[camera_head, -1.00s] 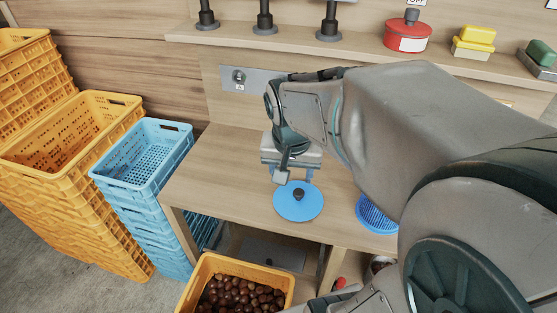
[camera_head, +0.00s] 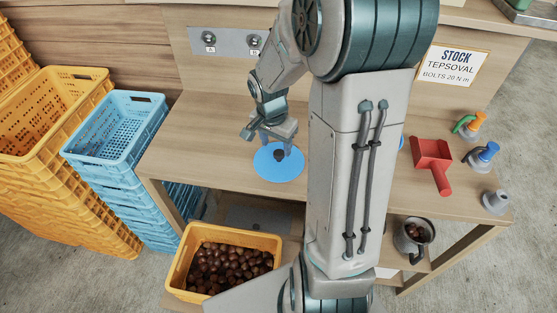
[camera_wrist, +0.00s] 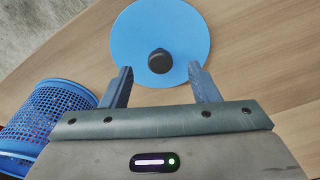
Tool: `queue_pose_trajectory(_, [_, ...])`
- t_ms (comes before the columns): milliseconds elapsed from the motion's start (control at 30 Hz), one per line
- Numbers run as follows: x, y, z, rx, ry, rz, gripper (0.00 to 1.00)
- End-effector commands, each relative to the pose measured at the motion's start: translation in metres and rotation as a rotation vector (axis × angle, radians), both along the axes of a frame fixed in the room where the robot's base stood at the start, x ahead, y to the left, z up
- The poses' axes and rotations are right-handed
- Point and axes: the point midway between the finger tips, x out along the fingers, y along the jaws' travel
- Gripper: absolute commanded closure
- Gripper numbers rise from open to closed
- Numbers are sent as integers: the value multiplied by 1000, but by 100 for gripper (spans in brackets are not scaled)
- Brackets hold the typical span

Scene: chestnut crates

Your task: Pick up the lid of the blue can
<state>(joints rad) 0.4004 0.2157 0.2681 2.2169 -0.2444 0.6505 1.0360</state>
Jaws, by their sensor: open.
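The blue lid (camera_head: 266,164) is a flat round disc with a dark knob (camera_head: 279,155) at its middle, lying on the wooden table. In the wrist view the lid (camera_wrist: 190,30) is at the top, with its dark knob (camera_wrist: 160,61) just beyond and between my fingertips. My gripper (camera_head: 274,143) is open and empty, above and close to the lid; its two fingers also show in the wrist view (camera_wrist: 162,80). The blue mesh can (camera_wrist: 50,112) stands at the left of the wrist view. In the head view my arm hides nearly all of it.
A red scoop (camera_head: 432,158) and several small coloured-handled items lie on the right of the table (camera_head: 215,140). Blue crates (camera_head: 118,185) and yellow crates (camera_head: 60,205) are stacked at left. A yellow crate of chestnuts (camera_head: 192,238) and a metal mug (camera_head: 405,240) are lower.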

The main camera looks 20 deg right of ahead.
Motion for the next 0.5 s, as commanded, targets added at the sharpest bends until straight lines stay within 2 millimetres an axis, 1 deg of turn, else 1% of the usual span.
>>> queue_pose_trajectory(33, [0,0,-4,1,3,0,45])
queue_pose_trajectory(167, [1,-1,-9,1,1,0,45])
queue_pose_trajectory(267, [2,-4,-17,1,3,1,45])
queue_pose_trajectory(500, [7,-12,-46,1,4,2,45])
